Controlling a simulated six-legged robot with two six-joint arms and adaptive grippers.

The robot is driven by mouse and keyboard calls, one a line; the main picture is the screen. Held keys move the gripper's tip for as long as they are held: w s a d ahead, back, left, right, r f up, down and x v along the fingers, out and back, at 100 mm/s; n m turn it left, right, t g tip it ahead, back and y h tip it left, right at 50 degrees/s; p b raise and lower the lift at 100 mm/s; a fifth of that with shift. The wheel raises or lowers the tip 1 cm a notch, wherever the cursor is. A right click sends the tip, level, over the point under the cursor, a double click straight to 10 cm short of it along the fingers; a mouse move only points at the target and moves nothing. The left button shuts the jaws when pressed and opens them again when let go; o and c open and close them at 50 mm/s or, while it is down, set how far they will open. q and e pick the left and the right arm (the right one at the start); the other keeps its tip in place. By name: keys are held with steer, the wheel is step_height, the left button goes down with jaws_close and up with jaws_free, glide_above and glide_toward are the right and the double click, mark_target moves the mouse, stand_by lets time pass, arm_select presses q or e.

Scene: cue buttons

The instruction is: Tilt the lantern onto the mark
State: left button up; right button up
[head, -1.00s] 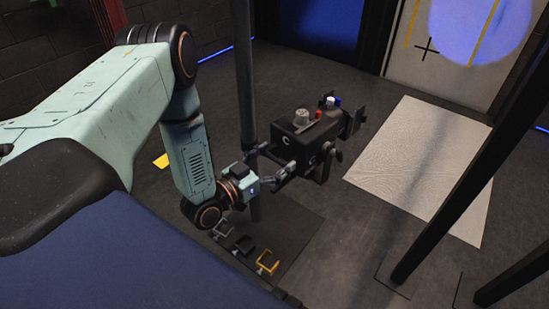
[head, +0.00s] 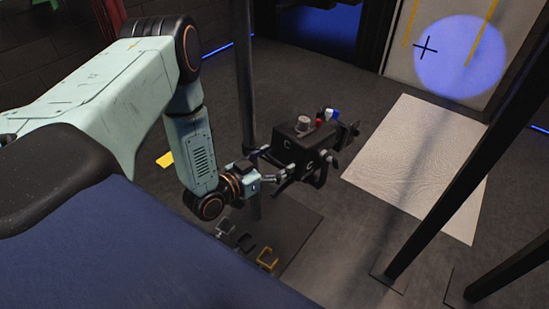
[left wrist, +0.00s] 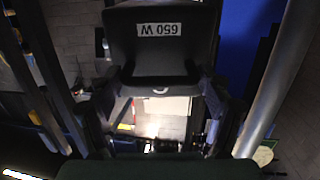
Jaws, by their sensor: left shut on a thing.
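The lantern (head: 312,148), a black box with a grey knob and red, white and blue parts on top, sits on a dark upright pole. My left gripper (head: 278,167) is shut on the lantern's near end. In the left wrist view, the lantern's back (left wrist: 160,45) fills the upper middle, with an upside-down "650 W" label. The blue round light spot (head: 460,57) lies on the pale wall panel. The black cross mark (head: 425,47) is inside the spot, near its left edge. My right gripper is not in view.
A pale sheet (head: 425,160) lies on the floor below the panel. Dark slanted posts (head: 445,190) stand at the right. Several small brackets, one yellow (head: 267,262), lie on a dark mat near the pole's foot.

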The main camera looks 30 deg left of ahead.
arm_select(q)
steer(key=o, duration=1.4)
steer(key=v, duration=1.2)
steer(key=shift+w, duration=0.1)
steer(key=shift+x, duration=5.95)
